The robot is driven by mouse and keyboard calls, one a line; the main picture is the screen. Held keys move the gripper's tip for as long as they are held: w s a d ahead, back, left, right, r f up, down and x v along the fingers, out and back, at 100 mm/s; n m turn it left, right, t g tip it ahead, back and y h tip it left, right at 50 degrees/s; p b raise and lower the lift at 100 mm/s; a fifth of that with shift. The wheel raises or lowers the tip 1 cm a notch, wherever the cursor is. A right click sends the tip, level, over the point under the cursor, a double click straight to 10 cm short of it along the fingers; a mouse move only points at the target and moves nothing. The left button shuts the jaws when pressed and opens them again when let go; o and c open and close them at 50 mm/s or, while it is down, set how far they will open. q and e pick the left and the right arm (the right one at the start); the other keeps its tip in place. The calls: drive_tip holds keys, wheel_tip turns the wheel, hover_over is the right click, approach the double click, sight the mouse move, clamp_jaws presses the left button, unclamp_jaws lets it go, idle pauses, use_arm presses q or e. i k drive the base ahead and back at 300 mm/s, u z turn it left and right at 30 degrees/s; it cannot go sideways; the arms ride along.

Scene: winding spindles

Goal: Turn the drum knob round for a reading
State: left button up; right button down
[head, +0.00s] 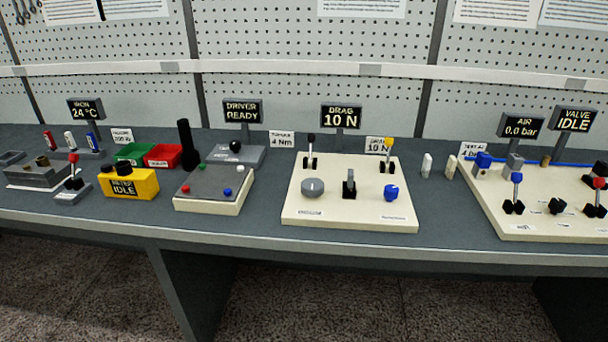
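A cream board (347,222) stands on the bench in the middle right. It carries a round grey knob (312,188) with a light pointer mark at its left, and a blue knob (391,193) at its right. The small labels by both are too small to read, so I cannot tell which is the drum knob. A black lever (349,184) stands between them. Behind are a black-topped lever (310,150) and a yellow-topped lever (388,153). A display (341,116) behind the board reads "DRAG 10 N". Neither of my grippers is in view.
A grey-topped block with coloured buttons (212,186) and a yellow timer box (128,184) stand to the left. Another cream board (530,226) with levers and a blue pipe is to the right. A pegboard wall (320,45) rises behind.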

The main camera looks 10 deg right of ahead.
sight(312, 187)
drive_tip(key=k, duration=0.5)
drive_tip(key=z, duration=1.55)
drive_tip(key=i, duration=1.15)
drive_tip(key=u, duration=1.5)
